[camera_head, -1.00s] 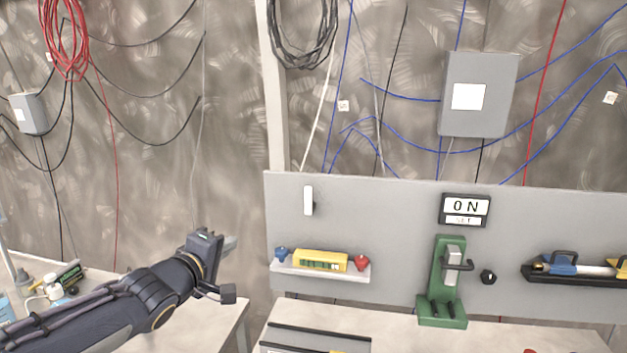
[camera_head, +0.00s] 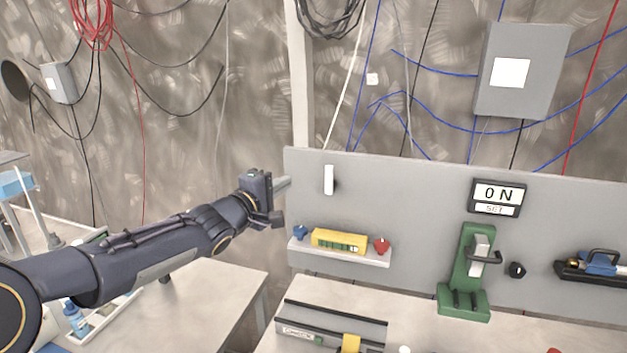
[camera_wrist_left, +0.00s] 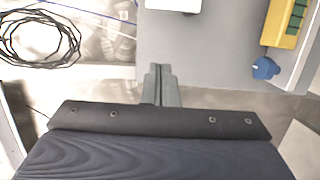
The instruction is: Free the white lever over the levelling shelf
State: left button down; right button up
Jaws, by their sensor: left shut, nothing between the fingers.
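The white lever (camera_head: 329,180) stands upright on the grey panel (camera_head: 420,190), above the levelling shelf (camera_head: 340,254). The shelf holds a yellow level (camera_head: 339,241) between a blue knob (camera_head: 300,232) and a red knob (camera_head: 381,245). My left gripper (camera_head: 284,184) is shut and empty, just left of the lever and apart from it, near the panel's left edge. My right gripper is not in view.
A green stand (camera_head: 466,275) with a handle and an ON/SET display (camera_head: 497,196) are at the right. A black holder with tools (camera_head: 592,268) is farther right. A grey slotted block (camera_head: 330,325) lies on the bench below.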

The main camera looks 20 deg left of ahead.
aim_at(331, 177)
pick_arm(q)
jog(key=w+d+b, duration=0.2)
jog(key=w+d, duration=0.3)
jog(key=shift+w+d, duration=0.25)
jog(key=shift+d, duration=0.05)
dwell(0.4)
